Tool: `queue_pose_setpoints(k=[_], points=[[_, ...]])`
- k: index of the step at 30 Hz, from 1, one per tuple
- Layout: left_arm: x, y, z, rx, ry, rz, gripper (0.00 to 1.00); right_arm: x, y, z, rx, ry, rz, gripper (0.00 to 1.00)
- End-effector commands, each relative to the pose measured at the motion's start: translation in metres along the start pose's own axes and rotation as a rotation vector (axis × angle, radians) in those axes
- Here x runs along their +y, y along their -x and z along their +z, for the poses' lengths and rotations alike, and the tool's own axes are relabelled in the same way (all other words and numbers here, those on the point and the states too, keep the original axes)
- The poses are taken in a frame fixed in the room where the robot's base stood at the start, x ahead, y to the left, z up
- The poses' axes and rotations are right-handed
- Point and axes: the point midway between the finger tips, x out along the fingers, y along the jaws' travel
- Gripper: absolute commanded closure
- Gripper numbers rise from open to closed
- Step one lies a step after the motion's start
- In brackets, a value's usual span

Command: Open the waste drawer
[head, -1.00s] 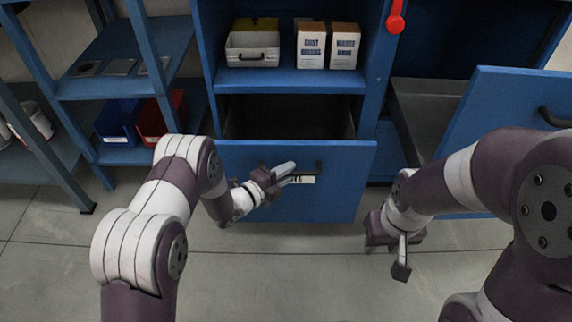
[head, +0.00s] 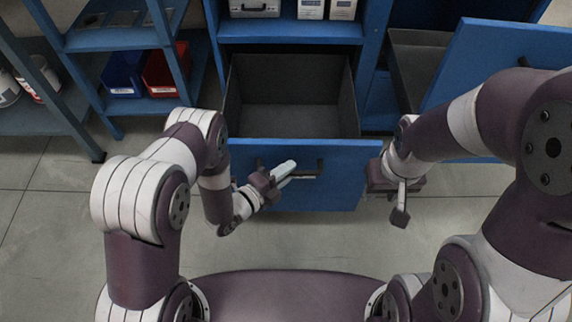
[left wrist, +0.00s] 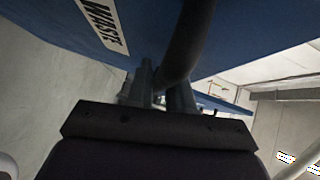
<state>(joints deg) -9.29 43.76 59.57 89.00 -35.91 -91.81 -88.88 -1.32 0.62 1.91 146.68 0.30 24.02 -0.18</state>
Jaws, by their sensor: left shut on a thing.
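The waste drawer (head: 330,190) is a blue-fronted drawer with a dark grey inside, low in the blue cabinet. It stands pulled well out, and its inside looks empty. Its label reading WASTE (left wrist: 101,24) shows in the left wrist view. My left gripper (head: 284,173) is at the drawer front, shut on the dark bar handle (head: 308,170). In the left wrist view its fingers (left wrist: 160,92) close around the handle bar (left wrist: 186,45). My right gripper (head: 400,200) hangs to the right of the drawer front, touching nothing that I can see; its jaw opening is unclear.
A second blue drawer or door front (head: 500,85) stands out on the right, behind my right arm. A blue bin (head: 123,73) and a red bin (head: 163,72) sit on the left rack. White boxes (head: 327,9) stand on the shelf above. Grey floor (head: 60,215) lies clear at left.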

Motion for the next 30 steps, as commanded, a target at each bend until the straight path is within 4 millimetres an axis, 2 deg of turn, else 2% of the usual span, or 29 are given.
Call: queue_pose_setpoints(k=[7, 8, 9, 20, 23, 30], points=[[0.0, 0.0, 0.001, -0.002, 0.001, 0.0, 1.0, 0.0, 0.0, 0.0, 0.0, 0.0, 0.0, 0.6], [0.0, 0.0, 0.001, -0.002, 0.001, 0.0, 0.72, 0.0, 0.0, 0.0, 0.0, 0.0, 0.0, 0.6], [0.0, 0.0, 0.001, -0.002, 0.001, 0.001, 0.59, 0.0, 0.0, 0.0, 0.0, 0.0, 0.0, 0.6], [-0.001, 0.004, 0.001, -0.003, 0.001, 0.001, 0.59, 0.0, 0.002, 0.0, 0.0, 0.0, 0.0, 0.6], [-0.002, 0.017, 0.001, -0.004, 0.002, 0.004, 0.59, 0.0, 0.008, -0.001, 0.0, 0.0, 0.0, 0.6], [-0.004, 0.074, 0.002, -0.009, 0.005, 0.001, 0.59, 0.0, 0.026, -0.003, 0.0, 0.0, 0.0, 0.6]])
